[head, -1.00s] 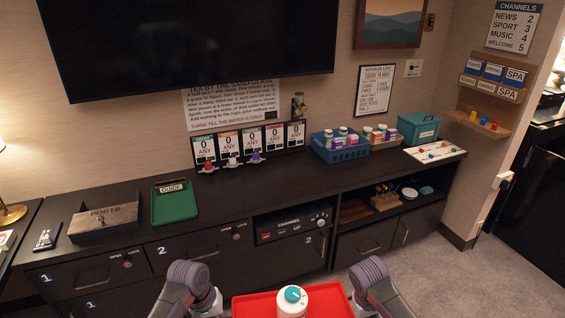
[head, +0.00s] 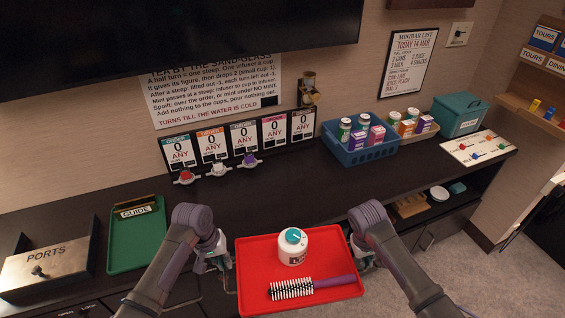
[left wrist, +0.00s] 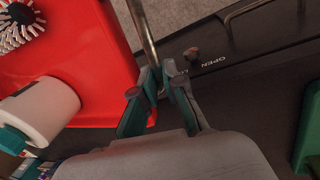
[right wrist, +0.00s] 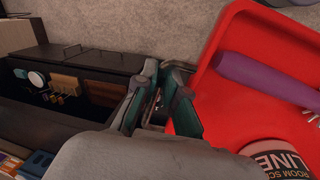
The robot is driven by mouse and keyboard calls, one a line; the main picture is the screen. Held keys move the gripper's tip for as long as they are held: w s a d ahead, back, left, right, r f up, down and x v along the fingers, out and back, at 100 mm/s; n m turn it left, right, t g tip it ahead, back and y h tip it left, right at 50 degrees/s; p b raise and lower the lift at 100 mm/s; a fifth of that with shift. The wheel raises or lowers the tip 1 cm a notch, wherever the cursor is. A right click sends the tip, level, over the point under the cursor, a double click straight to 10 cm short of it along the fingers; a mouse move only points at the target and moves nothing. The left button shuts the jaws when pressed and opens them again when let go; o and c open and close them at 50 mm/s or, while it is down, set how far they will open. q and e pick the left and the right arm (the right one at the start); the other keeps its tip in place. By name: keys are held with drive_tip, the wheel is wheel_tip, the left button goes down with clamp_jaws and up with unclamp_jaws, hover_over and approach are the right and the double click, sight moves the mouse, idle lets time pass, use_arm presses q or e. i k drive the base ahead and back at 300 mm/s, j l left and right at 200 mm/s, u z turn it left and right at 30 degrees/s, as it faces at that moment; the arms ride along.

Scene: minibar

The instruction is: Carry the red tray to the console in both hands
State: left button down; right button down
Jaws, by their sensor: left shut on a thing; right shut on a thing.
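The red tray (head: 262,256) is held level between my two grippers, in front of the console (head: 300,190). On it stand a white bottle with a teal cap (head: 293,247) and a hairbrush with a purple handle (head: 312,286) lying flat. My left gripper (head: 220,262) is shut at the tray's left edge; in the left wrist view its fingers (left wrist: 160,92) close at the tray's rim. My right gripper (head: 362,258) is shut at the right edge; in the right wrist view its fingers (right wrist: 160,98) close beside the tray. The exact grip on each side is partly hidden.
On the console stand a PORTS box (head: 48,270), a green GUIDE tray (head: 137,245), several cards (head: 243,135) with small coloured pieces before them, a blue basket (head: 358,148) of bottles and boxes, and a teal box (head: 460,113). The console's middle top is clear.

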sight(262, 199)
drive_tip(key=i+u, duration=0.2)
drive_tip(key=i, duration=0.3)
drive_tip(key=i+l+u, duration=0.2)
drive_tip(key=i, duration=0.25)
